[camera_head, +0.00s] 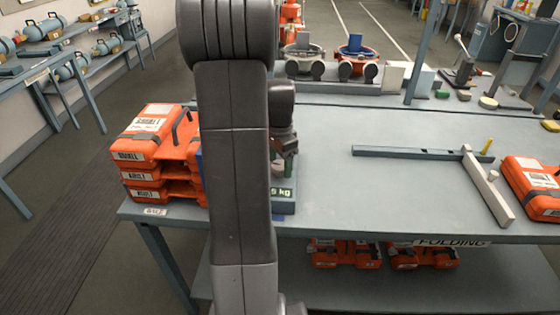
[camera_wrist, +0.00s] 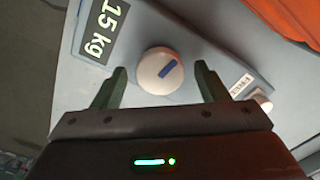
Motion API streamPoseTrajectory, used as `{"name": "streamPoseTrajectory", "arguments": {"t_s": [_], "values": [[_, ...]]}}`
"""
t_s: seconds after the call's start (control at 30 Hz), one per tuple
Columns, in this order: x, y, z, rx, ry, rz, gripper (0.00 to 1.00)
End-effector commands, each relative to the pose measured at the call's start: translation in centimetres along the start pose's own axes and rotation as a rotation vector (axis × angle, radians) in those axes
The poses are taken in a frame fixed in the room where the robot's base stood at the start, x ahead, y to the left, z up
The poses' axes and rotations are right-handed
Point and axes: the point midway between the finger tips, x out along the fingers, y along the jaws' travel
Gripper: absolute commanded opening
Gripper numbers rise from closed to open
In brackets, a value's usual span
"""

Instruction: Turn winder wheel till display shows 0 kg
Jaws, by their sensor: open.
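The winder wheel (camera_wrist: 153,78) is a round white knob with a blue mark, on a blue-grey unit (camera_wrist: 200,50) in the wrist view. The display (camera_wrist: 101,31) on that unit reads 15 kg. In the head view the display (camera_head: 281,193) is partly hidden by my arm, with "5 kg" showing. My gripper (camera_wrist: 160,70) is open, one finger on each side of the wheel, with gaps between the fingers and the wheel. How far above the wheel it is I cannot tell. In the head view my gripper (camera_head: 284,165) is over the unit, and the wheel is hidden.
A stack of orange cases (camera_head: 155,150) stands left of the unit near the table's edge. A grey-blue bar (camera_head: 415,153) and a pale bar (camera_head: 487,186) lie on the right, beside another orange case (camera_head: 538,180). The table (camera_head: 330,185) between is clear.

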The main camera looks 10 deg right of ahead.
Motion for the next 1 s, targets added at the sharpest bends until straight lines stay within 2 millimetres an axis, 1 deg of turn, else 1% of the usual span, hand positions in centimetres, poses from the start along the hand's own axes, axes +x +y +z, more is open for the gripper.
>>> {"name": "streamPoseTrajectory", "arguments": {"t_s": [0.1, 0.33, 0.67, 0.87, 1.0], "values": [[-0.01, 0.00, 0.00, 0.000, 0.000, 0.000, 0.67], [-0.03, 0.00, 0.00, 0.000, 0.000, 0.000, 0.23], [-0.06, 0.00, 0.00, -0.039, 0.000, 0.000, 0.23], [-0.08, -0.01, 0.00, -0.146, 0.000, 0.000, 0.23], [-0.10, -0.01, -0.01, -0.261, 0.000, 0.000, 0.23]]}}
